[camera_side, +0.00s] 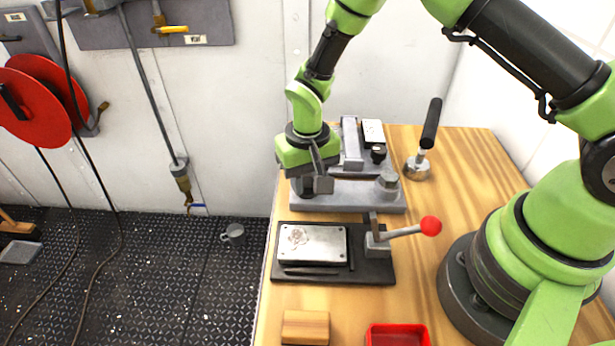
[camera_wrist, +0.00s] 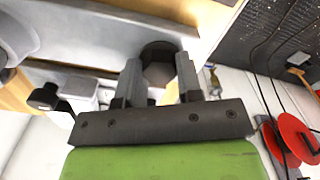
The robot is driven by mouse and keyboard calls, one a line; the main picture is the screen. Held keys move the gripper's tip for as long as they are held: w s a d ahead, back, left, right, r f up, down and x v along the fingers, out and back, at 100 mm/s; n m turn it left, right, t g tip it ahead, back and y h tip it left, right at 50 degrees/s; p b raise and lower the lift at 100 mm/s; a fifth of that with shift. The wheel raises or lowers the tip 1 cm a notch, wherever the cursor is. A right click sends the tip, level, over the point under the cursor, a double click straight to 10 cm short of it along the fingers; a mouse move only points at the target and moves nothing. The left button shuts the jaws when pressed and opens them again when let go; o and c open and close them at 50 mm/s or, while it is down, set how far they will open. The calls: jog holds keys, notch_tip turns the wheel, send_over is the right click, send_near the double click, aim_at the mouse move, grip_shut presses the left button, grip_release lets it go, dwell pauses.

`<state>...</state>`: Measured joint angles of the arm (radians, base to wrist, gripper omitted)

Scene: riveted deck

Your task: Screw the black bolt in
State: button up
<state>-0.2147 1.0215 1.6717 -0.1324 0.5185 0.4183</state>
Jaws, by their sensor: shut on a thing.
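The black bolt (camera_wrist: 157,50) shows its dark hex head between the two grey fingers of my gripper (camera_wrist: 159,74) in the wrist view. The fingers are shut on its sides. In the side view my gripper (camera_side: 312,184) points down at the left end of a grey metal fixture (camera_side: 345,197), and the bolt is mostly hidden by the fingers there. How deep the bolt sits in the fixture cannot be seen. A grey hex bolt (camera_side: 388,181) stands at the fixture's right end.
A black knob (camera_side: 378,153) rises behind on the fixture. A black-handled tool (camera_side: 427,135) stands to the right. In front are a clamp plate (camera_side: 311,243) with a red-knobbed lever (camera_side: 430,226), a wooden block (camera_side: 305,327) and a red tray (camera_side: 397,329). The table's left edge is close.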

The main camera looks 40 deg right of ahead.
aim_at(308, 182)
jog(key=shift+m, duration=1.1)
jog(key=o, duration=0.9)
jog(key=shift+o, duration=0.2)
notch_tip(308, 182, up, 10)
